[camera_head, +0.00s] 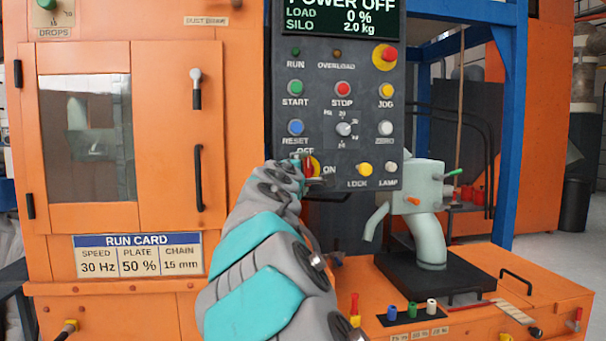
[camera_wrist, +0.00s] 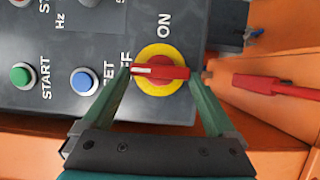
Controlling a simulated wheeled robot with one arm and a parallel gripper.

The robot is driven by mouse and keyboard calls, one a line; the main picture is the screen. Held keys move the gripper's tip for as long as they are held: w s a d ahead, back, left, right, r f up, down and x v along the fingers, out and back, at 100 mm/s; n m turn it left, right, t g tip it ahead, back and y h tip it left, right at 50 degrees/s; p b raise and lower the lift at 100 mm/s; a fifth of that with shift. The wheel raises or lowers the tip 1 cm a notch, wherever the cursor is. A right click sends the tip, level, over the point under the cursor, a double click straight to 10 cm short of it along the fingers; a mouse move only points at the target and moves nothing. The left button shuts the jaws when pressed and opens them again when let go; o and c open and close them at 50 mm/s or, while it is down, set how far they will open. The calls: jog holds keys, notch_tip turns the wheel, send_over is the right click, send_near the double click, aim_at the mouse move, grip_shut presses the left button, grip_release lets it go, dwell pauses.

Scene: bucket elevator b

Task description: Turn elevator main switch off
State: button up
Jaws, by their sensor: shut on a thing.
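The main switch is a red handle (camera_wrist: 160,72) on a yellow round plate (camera_wrist: 160,55) on the dark control panel (camera_head: 310,95). My gripper (camera_wrist: 161,75) is shut on the red handle, with one green finger at each end of it. The handle's white mark is at its left end in the wrist view, towards the partly hidden OFF label. The ON label (camera_wrist: 164,25) is clear of the mark. In the head view my arm partly covers the switch (camera_head: 316,165). The display (camera_head: 325,15) reads POWER OFF, load 0 %, silo 2.0 kg.
Start (camera_head: 295,88), stop (camera_head: 343,89) and blue reset (camera_head: 295,127) buttons sit above the switch. A yellow lock button (camera_head: 365,169) is to its right. An orange cabinet with a window (camera_head: 85,140) stands left. A grey spout (camera_head: 428,235) stands right.

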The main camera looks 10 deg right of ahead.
jog(key=shift+f, duration=0.1)
dwell(0.3)
jog(key=o, duration=1)
jog(key=v, duration=0.7)
jog(key=shift+s+a+b, duration=0.2)
jog(key=shift+s+b, duration=0.2)
